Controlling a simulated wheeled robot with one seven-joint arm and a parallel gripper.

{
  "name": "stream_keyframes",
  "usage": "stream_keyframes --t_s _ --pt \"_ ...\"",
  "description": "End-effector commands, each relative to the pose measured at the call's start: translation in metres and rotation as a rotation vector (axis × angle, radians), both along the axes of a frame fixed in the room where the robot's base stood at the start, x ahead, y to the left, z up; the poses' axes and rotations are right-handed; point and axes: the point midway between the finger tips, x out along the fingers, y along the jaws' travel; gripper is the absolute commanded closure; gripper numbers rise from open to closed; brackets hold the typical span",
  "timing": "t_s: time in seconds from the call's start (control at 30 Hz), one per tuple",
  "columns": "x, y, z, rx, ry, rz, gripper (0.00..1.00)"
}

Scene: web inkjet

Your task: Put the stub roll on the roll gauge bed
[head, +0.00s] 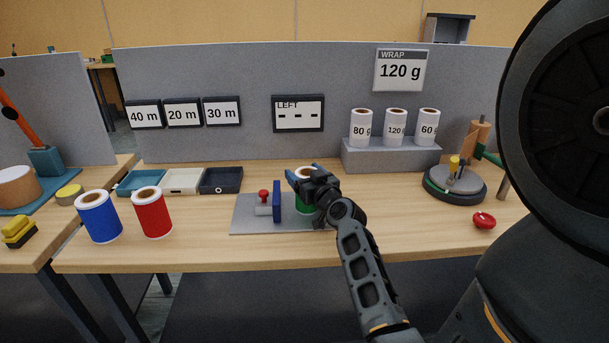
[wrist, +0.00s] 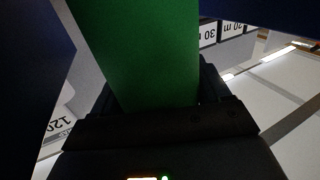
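The roll gauge bed (head: 247,226) is a grey plate on the table, with a blue upright plate (head: 277,201) and a red knob (head: 263,195). A green roll (head: 304,205) with a white and brown top is over the right part of the bed, just right of the blue plate. My gripper (head: 303,178) is around it, partly hiding it. In the wrist view the green roll (wrist: 145,55) fills the space between the dark fingers, so the gripper looks shut on it. I cannot tell whether its base touches the bed.
A blue roll (head: 99,217) and a red roll (head: 153,213) stand at left, before three trays (head: 184,181). White rolls (head: 396,127) stand on a grey step (head: 390,156) behind. A round stand (head: 455,186) and a red ring (head: 484,221) are at right.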

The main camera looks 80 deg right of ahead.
Motion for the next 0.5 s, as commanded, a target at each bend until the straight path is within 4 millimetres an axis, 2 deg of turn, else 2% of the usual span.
stream_keyframes --t_s 0.03,0.23,0.5 --pt "0.0001 -0.0001 0.0007 0.000 0.000 0.000 0.19" --pt "0.0001 -0.0001 0.0007 0.000 0.000 0.000 0.01" --pt "0.0000 -0.0001 0.0025 0.000 0.000 0.000 0.01"
